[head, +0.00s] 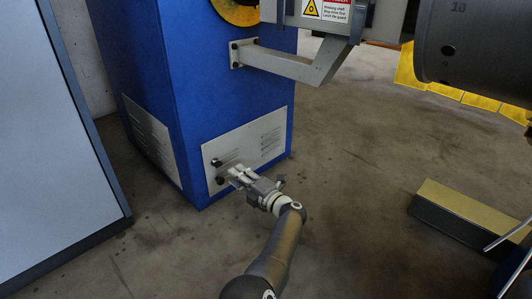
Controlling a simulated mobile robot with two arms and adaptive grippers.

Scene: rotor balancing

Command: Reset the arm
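My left arm rises from the bottom middle of the head view. Its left gripper (224,173) is low in front of the blue machine housing (228,105), over the pale vented panel (250,143). Its two fingers look spread, with dark tips apart and nothing seen between them. I cannot tell whether the tips touch the panel. My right gripper is not in view.
A grey bracket (290,66) juts from the housing, below a warning sign (326,9). A large dark cylinder (475,50) hangs at the upper right. A yellow-topped block (465,208) lies right. A pale cabinet (50,150) stands left. Concrete floor (350,170) is clear between.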

